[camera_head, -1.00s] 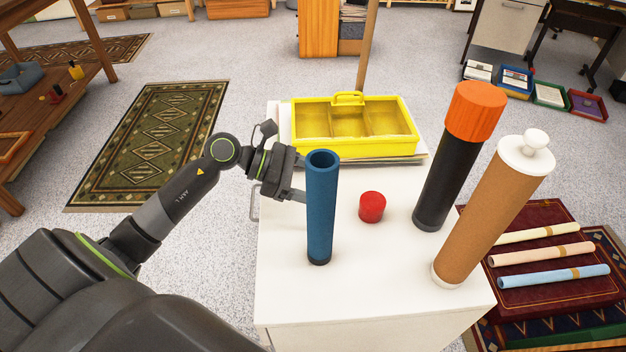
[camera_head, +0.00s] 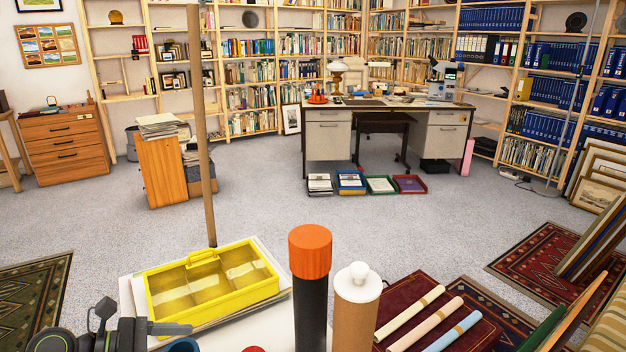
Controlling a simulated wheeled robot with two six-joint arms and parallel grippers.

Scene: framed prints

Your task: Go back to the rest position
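My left gripper (camera_head: 150,330) shows at the bottom left edge, beside the rim of the blue tube (camera_head: 183,346). The lower part of the arm and the rest of the tube are cut off, and I cannot tell whether the fingers touch it or how far apart they are. My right gripper is not in view. A black tube with an orange cap (camera_head: 310,262) and a brown tube with a white knobbed cap (camera_head: 357,300) stand upright to the right. The red cap (camera_head: 253,349) barely shows at the bottom edge.
A yellow compartment tray (camera_head: 212,285) sits on papers at the back left of the white top. Rolled prints (camera_head: 432,322) lie on a red rug stack at right. A wooden pole (camera_head: 203,130) stands behind the tray. Open carpet lies before the desk (camera_head: 385,125).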

